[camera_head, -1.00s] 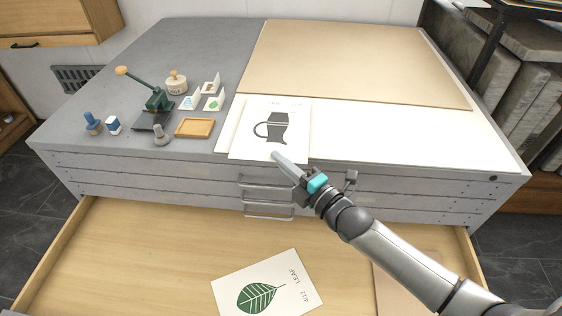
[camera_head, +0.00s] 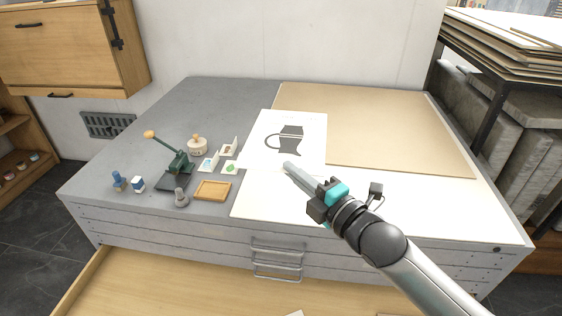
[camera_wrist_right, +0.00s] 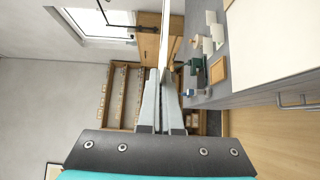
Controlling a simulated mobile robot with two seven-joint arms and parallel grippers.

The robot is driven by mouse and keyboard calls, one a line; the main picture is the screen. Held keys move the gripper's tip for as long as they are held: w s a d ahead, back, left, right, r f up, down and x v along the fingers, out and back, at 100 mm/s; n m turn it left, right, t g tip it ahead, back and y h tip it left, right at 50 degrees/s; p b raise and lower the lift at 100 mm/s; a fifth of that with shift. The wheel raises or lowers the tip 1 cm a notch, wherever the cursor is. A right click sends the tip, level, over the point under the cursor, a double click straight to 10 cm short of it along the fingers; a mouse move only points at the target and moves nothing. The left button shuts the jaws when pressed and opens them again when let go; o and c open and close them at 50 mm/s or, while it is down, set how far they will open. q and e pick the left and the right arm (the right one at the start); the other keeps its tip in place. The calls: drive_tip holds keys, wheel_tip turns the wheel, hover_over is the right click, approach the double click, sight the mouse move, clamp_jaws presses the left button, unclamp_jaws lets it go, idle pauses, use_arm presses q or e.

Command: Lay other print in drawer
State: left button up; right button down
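The print with a dark jug picture (camera_head: 290,142) is in the head view, over the cabinet top and overlapping the tan board's left edge. My right gripper (camera_head: 290,168) is at its near edge, with the fingers closed on it. In the right wrist view, the print (camera_wrist_right: 165,38) shows edge-on as a thin pale sheet between the fingertips (camera_wrist_right: 163,80). The open drawer (camera_head: 190,284) is below the cabinet front, mostly cut off by the picture. A pale corner of a sheet (camera_head: 296,313) shows in it. My left gripper is not in view.
A white sheet (camera_head: 420,200) and a tan board (camera_head: 400,130) cover the right of the cabinet top. A green press (camera_head: 178,165), a wooden tray (camera_head: 213,190), stamps and small cards stand at left. Stone slabs (camera_head: 500,130) stand on the right.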

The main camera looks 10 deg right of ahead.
drive_tip(key=s+m+t+h, duration=0.1)
drive_tip(key=s+m+h, duration=0.3)
drive_tip(key=s, duration=1)
drive_tip(key=shift+d+m+h, duration=0.3)
drive_tip(key=shift+d+h, duration=0.1)
drive_tip(key=shift+h, duration=1.1)
drive_tip(key=shift+s, duration=0.1)
drive_tip(key=shift+a, duration=0.1)
